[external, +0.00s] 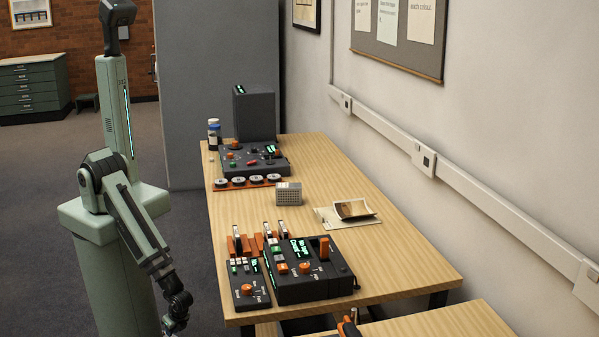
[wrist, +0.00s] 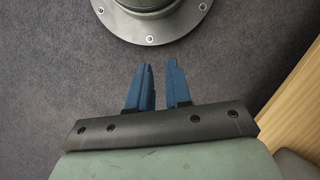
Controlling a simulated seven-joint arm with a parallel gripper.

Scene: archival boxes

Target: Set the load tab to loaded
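I cannot tell for sure which part is the load tab. A black control unit (external: 305,275) near the table's front end has a green-lit display, orange knobs and an upright orange tab (external: 324,247). A smaller black panel (external: 247,285) with an orange knob stands left of it. Their labels are too small to read. My gripper (external: 176,322) hangs low, left of the table and apart from both units. In the wrist view my gripper's blue fingers (wrist: 160,64) are parted with nothing between them, above the floor.
Orange stands with upright levers (external: 268,240) sit behind the units. Farther back are a small grey box (external: 288,194), a paper with a dark item (external: 353,210), another control panel (external: 255,158) and a dark upright box (external: 254,113). The wooden table (external: 400,260) is clear at right.

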